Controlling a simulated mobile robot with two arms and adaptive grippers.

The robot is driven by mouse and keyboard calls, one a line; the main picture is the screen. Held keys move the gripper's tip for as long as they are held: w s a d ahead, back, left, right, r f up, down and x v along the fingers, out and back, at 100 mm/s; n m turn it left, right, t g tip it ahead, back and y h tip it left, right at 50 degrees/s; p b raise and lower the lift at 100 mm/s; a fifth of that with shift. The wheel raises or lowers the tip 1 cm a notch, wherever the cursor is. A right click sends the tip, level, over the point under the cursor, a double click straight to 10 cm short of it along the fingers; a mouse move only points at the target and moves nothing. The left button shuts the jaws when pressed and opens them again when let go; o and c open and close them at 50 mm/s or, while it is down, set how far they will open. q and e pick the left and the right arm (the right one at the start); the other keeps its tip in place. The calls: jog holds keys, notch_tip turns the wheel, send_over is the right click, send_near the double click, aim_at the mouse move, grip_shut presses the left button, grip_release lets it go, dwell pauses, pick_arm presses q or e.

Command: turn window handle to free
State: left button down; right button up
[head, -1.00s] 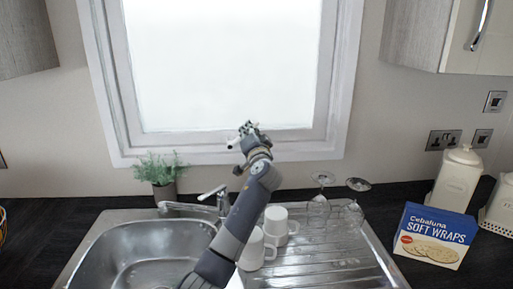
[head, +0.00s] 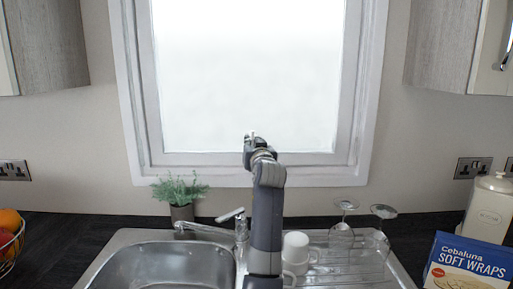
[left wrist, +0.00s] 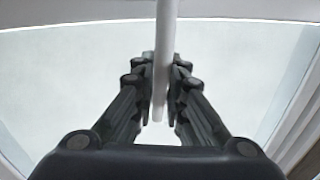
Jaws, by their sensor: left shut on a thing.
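The window (head: 245,75) has a white frame and a frosted bright pane, in the middle of the head view. My left gripper (head: 250,137) is at the lower part of the window, in front of the bottom frame. In the left wrist view, the white bar-shaped window handle (left wrist: 165,50) runs between the two black fingers of my left gripper (left wrist: 160,85), which are shut on it. In the head view the handle is mostly hidden behind the gripper. My right gripper is not in view.
A steel sink with a tap (head: 240,228) lies below the window. White mugs (head: 296,247) and upturned glasses (head: 342,235) stand on the drainer, near my arm. A potted plant (head: 180,192) stands left, a wraps box (head: 468,265) right.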

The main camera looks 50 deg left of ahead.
pick_arm(q)
jog(key=shift+s+a+f+n, duration=0.1)
jog(key=shift+s+f+n, duration=0.05)
jog(key=shift+f+n, duration=0.15)
dwell(0.4)
jog(key=c, duration=1.8)
grip_release()
jog(key=shift+c, duration=0.2)
jog(key=shift+o, duration=1.2)
jog(key=shift+s+r, duration=0.1)
jog(key=shift+r, duration=0.1)
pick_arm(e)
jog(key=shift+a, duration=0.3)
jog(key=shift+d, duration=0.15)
pick_arm(q)
jog(key=v, duration=0.7)
jog(key=shift+s+r, duration=0.1)
